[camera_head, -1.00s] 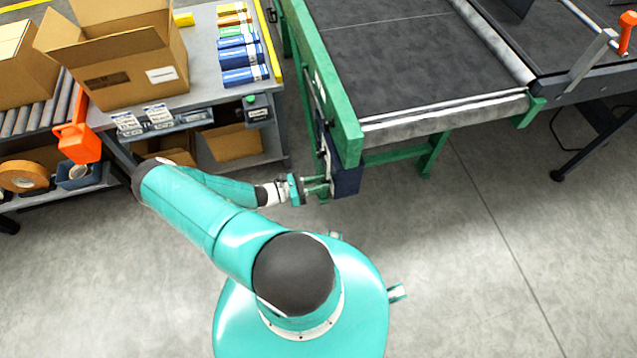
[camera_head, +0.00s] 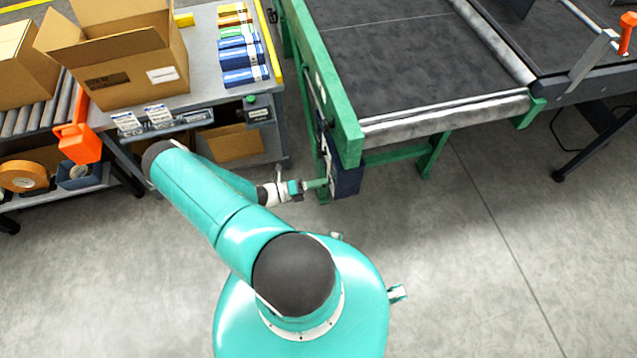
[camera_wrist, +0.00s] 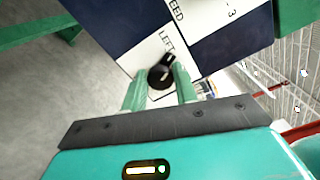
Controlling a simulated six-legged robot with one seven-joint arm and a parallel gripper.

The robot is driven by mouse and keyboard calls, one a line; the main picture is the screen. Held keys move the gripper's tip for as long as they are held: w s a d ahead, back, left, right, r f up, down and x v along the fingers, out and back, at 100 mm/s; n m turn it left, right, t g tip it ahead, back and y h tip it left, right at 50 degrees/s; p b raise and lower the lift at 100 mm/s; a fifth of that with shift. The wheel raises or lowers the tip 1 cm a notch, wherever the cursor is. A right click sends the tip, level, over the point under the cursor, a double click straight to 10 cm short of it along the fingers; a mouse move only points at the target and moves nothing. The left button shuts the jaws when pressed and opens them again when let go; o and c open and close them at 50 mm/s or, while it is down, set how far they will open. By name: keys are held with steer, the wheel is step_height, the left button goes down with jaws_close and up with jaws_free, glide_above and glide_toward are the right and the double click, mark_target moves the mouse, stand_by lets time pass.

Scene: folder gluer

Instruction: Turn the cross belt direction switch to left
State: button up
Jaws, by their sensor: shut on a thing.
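The direction switch (camera_wrist: 161,76) is a round black knob with a pale pointer line, on a white label plate marked LEFT. It sits on a dark blue control box (camera_wrist: 110,32), which also shows on the side of the green belt frame in the head view (camera_head: 347,180). My gripper (camera_wrist: 162,88) is at the box, its two green fingers on either side of the knob and shut on it. In the head view my gripper (camera_head: 318,184) reaches the box face from the left. The knob itself is hidden there.
The green-framed belt conveyor (camera_head: 400,60) stands above and right of the box. The floor at the right is clear.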

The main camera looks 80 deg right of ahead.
steer(key=shift+w+f+n, duration=0.1)
steer(key=shift+w+n, duration=0.05)
steer(key=shift+n, duration=1.75)
steer(key=o, duration=0.9)
steer(key=shift+o, duration=0.2)
steer(key=v, duration=1.3)
steer(key=shift+w+a, duration=0.2)
steer(key=shift+w, duration=0.1)
